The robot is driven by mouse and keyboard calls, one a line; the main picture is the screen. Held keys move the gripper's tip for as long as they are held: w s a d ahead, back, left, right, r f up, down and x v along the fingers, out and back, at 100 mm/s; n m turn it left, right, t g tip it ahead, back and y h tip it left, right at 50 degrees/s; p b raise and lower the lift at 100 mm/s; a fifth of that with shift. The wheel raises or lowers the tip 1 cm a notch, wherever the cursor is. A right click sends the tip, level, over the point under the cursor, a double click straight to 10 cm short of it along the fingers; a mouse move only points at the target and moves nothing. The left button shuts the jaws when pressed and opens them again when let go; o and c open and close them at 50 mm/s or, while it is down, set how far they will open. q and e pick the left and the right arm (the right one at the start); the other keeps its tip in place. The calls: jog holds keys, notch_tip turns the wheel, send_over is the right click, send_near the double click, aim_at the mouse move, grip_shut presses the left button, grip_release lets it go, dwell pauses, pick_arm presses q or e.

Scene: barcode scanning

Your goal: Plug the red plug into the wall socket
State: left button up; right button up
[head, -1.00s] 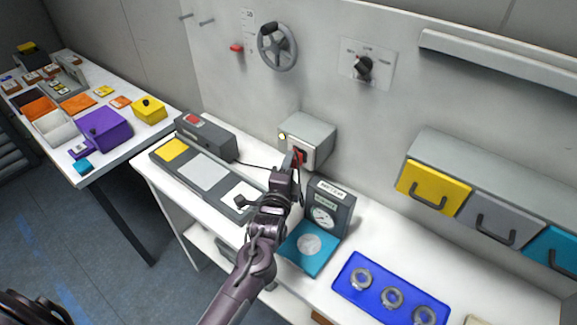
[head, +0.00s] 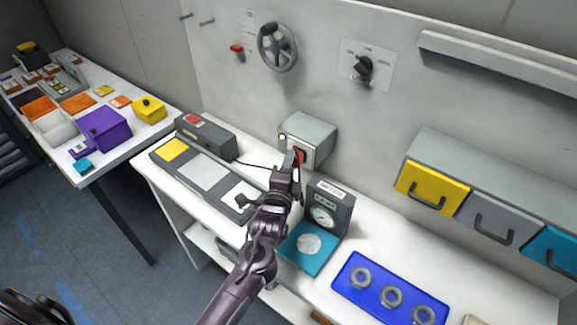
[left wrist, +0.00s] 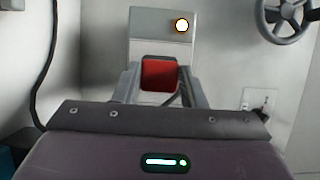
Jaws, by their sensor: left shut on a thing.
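The red plug (left wrist: 160,73) is between the fingers of my left gripper (left wrist: 160,85), which is shut on it. In the head view the red plug (head: 300,156) shows at the front face of the grey wall socket box (head: 310,131), partly hidden by my left gripper (head: 294,160). In the left wrist view the plug lies in front of the socket box (left wrist: 146,22), whose lamp glows. The fingers hide where plug and socket meet, so I cannot tell how deep the plug sits. My right gripper is not in view.
A grey device with a red button (head: 205,137) and a panel with pads (head: 203,172) stand left of my arm. A meter (head: 328,208) stands close at the right. A blue tray (head: 388,293) with rings lies further right. A handwheel (head: 277,47) is on the wall above.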

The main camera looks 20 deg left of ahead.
pick_arm(q)
jog(key=shift+w+d, duration=0.1)
jog(key=shift+w, duration=0.15)
jog(key=o, duration=1)
jog(key=shift+s, duration=0.1)
jog(key=s+b, duration=0.2)
jog(key=s, duration=0.5)
jog(key=shift+s+d, duration=0.3)
